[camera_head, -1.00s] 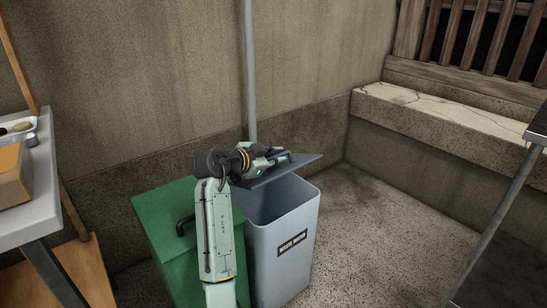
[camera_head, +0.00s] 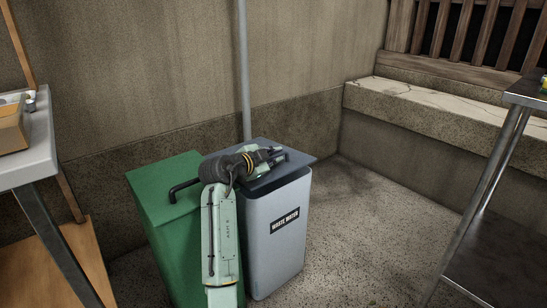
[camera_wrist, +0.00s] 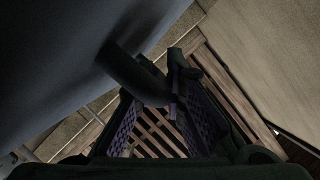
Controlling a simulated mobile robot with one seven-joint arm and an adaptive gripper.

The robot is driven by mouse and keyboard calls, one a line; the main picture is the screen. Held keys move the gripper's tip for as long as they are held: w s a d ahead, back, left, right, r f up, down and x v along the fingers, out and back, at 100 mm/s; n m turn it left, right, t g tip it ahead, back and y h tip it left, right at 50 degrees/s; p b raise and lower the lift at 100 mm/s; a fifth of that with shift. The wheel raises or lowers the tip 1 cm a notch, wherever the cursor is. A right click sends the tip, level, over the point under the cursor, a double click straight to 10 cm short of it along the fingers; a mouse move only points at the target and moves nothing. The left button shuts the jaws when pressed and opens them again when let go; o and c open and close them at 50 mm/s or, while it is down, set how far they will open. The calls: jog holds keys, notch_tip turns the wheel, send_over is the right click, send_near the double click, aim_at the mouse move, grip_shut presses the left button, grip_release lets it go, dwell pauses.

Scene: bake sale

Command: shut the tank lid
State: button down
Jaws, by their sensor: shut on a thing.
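The grey tank (camera_head: 277,245) is labelled "WASTE WATER" and stands upright by the wall. Its dark blue-grey lid (camera_head: 300,159) lies over the top, level or nearly so. The opening is covered; I cannot tell whether a thin gap is left at the rim. My gripper (camera_head: 276,155) is at the top of the lid, shut on the lid's dark handle. In the wrist view, this bar-like handle (camera_wrist: 135,76) runs in between the fingers of my gripper (camera_wrist: 158,108). My wrist hides part of the lid's left side.
A green bin (camera_head: 160,225) with a black handle (camera_head: 183,190) stands close at the tank's left. A grey pipe (camera_head: 244,70) rises behind the tank. A table (camera_head: 40,165) is at left, a metal table (camera_head: 520,95) at right. Floor right of the tank is free.

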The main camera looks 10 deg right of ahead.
dwell(0.4)
jog(key=c, duration=1.9)
grip_release()
notch_tip(320, 180, up, 10)
jog(key=shift+s, duration=0.1)
